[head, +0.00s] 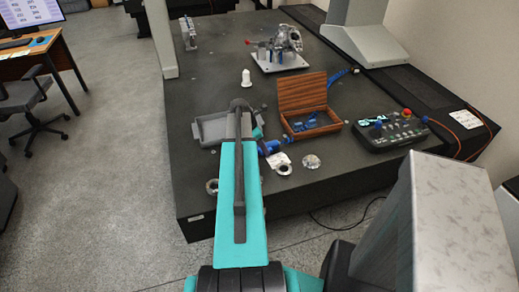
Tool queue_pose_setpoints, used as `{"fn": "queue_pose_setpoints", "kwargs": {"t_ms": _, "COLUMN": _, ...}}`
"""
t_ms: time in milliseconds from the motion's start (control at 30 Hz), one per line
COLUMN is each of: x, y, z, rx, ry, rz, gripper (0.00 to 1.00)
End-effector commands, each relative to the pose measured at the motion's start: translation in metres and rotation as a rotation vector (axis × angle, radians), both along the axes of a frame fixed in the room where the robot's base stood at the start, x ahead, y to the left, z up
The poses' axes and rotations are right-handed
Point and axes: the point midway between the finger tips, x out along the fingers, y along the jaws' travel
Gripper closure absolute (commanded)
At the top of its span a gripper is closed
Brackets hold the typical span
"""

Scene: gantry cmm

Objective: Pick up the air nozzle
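A blue object (269,147) lies on the dark table just right of my teal arm. It looks like the air nozzle, but it is small and partly covered by my arm, so I cannot be sure. A blue coiled piece (343,76), perhaps a hose, shows behind the wooden box. My arm reaches out over the table, and its far end is near the grey tray. My gripper is hidden behind the arm, so its fingers and their distance from the blue object cannot be seen.
A grey tray (210,129) lies partly under my arm. An open wooden box (297,131) stands right of it, with metal rings in front. A control panel (390,133), a metal part on a plate (280,64) and a white cone (246,79) are on the table (330,185).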

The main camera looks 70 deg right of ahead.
Motion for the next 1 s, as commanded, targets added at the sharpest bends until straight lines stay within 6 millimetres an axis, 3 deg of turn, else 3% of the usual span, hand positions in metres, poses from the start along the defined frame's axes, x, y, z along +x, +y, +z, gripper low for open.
{"fn": "queue_pose_setpoints", "kwargs": {"t_ms": 500, "x": 0.001, "y": 0.0, "z": 0.004, "rx": -0.001, "ry": 0.0, "rz": 0.001, "gripper": 0.66}}
{"fn": "queue_pose_setpoints", "kwargs": {"t_ms": 900, "x": 0.001, "y": 0.0, "z": 0.036, "rx": -0.003, "ry": -0.001, "rz": 0.001, "gripper": 0.66}}
{"fn": "queue_pose_setpoints", "kwargs": {"t_ms": 1000, "x": -0.007, "y": 0.012, "z": 0.036, "rx": -0.001, "ry": 0.0, "rz": 0.0, "gripper": 0.66}}
